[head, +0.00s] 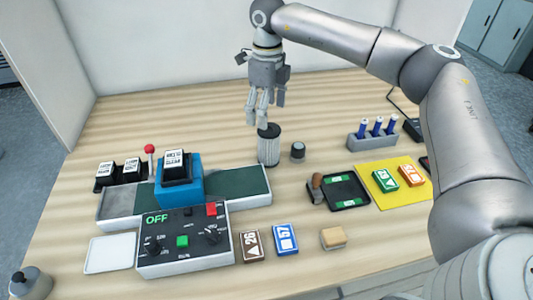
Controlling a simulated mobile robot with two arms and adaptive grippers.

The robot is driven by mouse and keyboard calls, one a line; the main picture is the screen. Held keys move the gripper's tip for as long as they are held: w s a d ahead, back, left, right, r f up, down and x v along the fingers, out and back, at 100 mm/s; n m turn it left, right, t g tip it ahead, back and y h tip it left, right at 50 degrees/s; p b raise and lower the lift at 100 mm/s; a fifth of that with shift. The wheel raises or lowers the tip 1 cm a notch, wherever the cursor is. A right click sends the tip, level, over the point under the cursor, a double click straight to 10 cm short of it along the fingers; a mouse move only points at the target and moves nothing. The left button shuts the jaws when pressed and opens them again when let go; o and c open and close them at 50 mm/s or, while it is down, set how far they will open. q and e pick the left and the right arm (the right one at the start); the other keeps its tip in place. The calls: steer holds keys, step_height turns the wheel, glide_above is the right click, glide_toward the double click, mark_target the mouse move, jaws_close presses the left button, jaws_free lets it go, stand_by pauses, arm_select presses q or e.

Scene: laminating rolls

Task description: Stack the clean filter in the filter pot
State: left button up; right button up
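A light grey cylinder with a dark top (268,147) stands upright on the wooden table near the middle. It looks like a filter or its pot, but I cannot tell which. A smaller grey piece with a dark top (298,152) stands upright just right of it. My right gripper (262,119) points down just above and slightly left of the cylinder's top. I see no object between its fingers, and the finger gap is unclear. Whether its tips touch the cylinder cannot be told. My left gripper is not in view.
A machine with a blue block (180,188) and a control box reading OFF (184,245) stand at left. Labelled boxes (286,240) lie in front. A black tray (345,190), yellow mat (408,197) and blue-tube rack (372,141) are at right. The table's back left is clear.

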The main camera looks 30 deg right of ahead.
mark_target(270, 128)
steer(key=shift+d+f, duration=0.4)
steer(key=shift+f, duration=0.1)
step_height(270, 128, down, 5)
steer(key=shift+f+p, duration=0.1)
steer(key=shift+p, duration=0.25)
steer(key=f, duration=0.1)
steer(key=f+p, duration=0.1)
steer(key=f, duration=0.1)
steer(key=f+p, duration=0.1)
steer(key=shift+s+a+f, duration=0.1)
steer(key=shift+s+f, duration=0.15)
steer(key=shift+f, duration=0.45)
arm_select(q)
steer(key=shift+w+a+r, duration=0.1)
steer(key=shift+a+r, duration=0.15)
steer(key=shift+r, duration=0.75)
arm_select(e)
steer(key=c, duration=1.1)
steer(key=shift+r, duration=0.1)
